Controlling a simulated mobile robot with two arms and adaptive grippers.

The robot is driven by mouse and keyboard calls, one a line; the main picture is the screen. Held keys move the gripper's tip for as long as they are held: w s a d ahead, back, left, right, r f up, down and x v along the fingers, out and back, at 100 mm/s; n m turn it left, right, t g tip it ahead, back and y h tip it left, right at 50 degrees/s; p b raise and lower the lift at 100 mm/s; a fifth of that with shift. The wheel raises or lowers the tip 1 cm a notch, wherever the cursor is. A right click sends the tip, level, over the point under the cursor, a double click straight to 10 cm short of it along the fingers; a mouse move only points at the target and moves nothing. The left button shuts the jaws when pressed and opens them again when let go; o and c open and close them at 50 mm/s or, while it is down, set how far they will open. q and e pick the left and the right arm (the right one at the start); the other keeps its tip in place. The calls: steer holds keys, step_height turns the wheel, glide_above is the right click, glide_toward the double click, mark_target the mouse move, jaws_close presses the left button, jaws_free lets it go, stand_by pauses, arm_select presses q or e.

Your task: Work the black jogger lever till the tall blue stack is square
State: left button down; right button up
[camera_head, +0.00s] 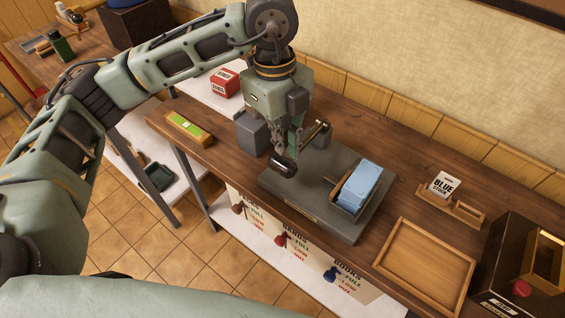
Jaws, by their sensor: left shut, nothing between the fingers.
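The blue stack (361,186) sits in a small wooden holder on the grey press base (325,222). Its upper sheets look uneven, but I cannot tell exactly how far out of square it is. The black lever grip (283,166) shows at the left part of the base, just below my left gripper (292,150). My left gripper is shut and empty, pointing down beside the lever. I cannot tell if its fingers touch the grip. Part of the lever's linkage is hidden behind the gripper. My right gripper is out of view.
An empty wooden tray (425,265) lies right of the press. A dark box with a red button (521,288) is at far right.

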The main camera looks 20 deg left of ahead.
arm_select(q)
steer(key=shift+f+b, duration=0.4)
steer(key=shift+f, duration=0.7)
